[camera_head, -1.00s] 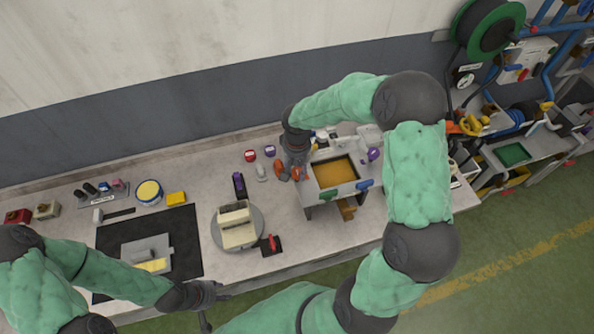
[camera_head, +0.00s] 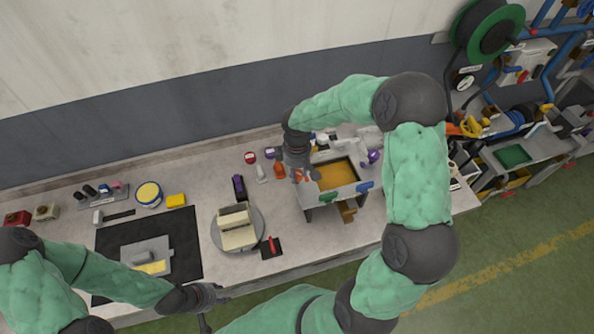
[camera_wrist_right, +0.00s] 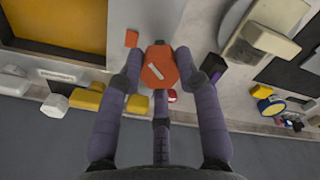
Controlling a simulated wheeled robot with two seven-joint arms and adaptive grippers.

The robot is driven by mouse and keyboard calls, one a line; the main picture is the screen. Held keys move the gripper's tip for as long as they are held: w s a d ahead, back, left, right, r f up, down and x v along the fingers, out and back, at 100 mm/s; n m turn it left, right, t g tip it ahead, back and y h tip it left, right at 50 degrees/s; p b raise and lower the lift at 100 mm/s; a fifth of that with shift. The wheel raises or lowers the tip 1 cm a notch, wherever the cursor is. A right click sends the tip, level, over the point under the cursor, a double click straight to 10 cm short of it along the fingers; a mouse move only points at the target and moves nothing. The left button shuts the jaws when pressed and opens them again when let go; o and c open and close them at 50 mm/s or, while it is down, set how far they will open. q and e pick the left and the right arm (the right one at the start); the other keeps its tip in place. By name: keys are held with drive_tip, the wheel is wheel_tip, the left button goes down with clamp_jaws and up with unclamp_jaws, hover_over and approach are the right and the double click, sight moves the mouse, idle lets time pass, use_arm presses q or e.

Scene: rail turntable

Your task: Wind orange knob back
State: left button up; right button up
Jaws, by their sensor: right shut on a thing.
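The orange knob (camera_wrist_right: 158,66) with a white line on its face sits between the fingertips of my right gripper (camera_wrist_right: 158,76) in the wrist view. The fingers are shut on it from both sides. In the head view, my right gripper (camera_head: 297,168) points down beside the left side of a small grey stand (camera_head: 325,197) with an orange-yellow panel. Orange shows at its fingertips, partly hidden by the fingers. My left gripper (camera_head: 207,296) hovers near the bench's front edge, away from the knob; its fingers are too small to judge.
A small orange block (camera_wrist_right: 131,38) lies close to the knob. A round turntable (camera_head: 215,236) with a cream block stands left of the stand. A purple-topped dark item (camera_head: 239,187) and a red-handled black piece (camera_head: 271,247) are nearby. A black mat (camera_head: 187,236) lies further left.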

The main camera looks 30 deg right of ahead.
sight(297, 173)
drive_tip(key=n, duration=0.3)
drive_tip(key=shift+n+p, duration=0.3)
drive_tip(key=shift+p, duration=0.05)
drive_tip(key=shift+f+n+p, duration=0.1)
drive_tip(key=shift+n+p, duration=0.35)
drive_tip(key=shift+n, duration=1.35)
drive_tip(key=o, duration=1.2)
drive_tip(key=shift+c, duration=0.2)
wheel_tip(297, 173, up, 12)
